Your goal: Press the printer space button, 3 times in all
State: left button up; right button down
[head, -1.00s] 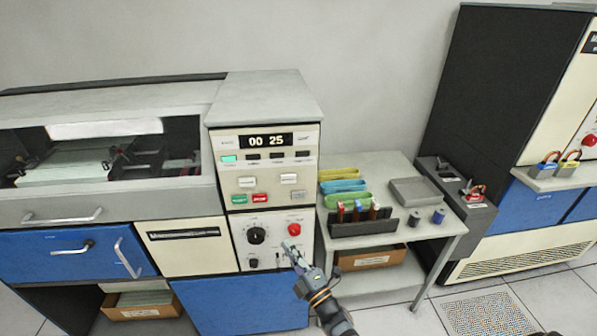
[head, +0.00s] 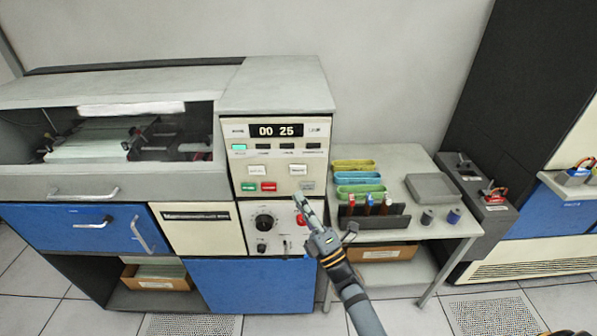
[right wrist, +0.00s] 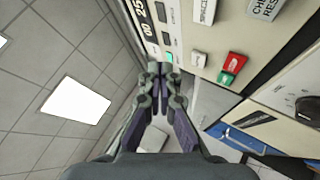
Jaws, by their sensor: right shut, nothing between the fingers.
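The space button (head: 298,170) is the white upper-right button on the printer's cream control panel (head: 228,170). In the right wrist view its label SPACE (right wrist: 203,12) shows at the top edge, partly cut off. My right gripper (head: 301,196) is shut and empty, pointing up at the panel's lower right, below the space button in the picture. In the right wrist view its closed fingertips (right wrist: 160,70) appear apart from the button. The gap to the panel is hard to judge. My left gripper is not in view.
Nearby are a white button (head: 257,170), a green button (head: 249,187), a red button (head: 268,187) and the check reset button (right wrist: 265,8). The display (head: 276,130) reads 00 25. A dark knob (head: 264,221) sits below. A side table (head: 398,229) with trays stands right.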

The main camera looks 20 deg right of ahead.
jog(key=b, duration=0.3)
send_near(294, 167)
notch_tip(294, 167, up, 3)
jog(key=w+a, duration=0.2)
jog(key=w, duration=0.1)
jog(key=shift+w+a+r, duration=0.1)
jog(key=shift+w+r, duration=0.05)
jog(key=shift+w, duration=0.2)
dwell(0.7)
jog(key=shift+w+b, duration=0.3)
jog(key=shift+w, duration=0.1)
jog(key=shift+w+d+b, duration=0.25)
jog(key=shift+w+b, duration=0.1)
dwell(0.5)
dwell(0.4)
jog(key=shift+s+a+p, duration=0.25)
jog(key=shift+s+p, duration=0.05)
jog(key=shift+s, duration=0.5)
jog(key=shift+s, duration=0.1)
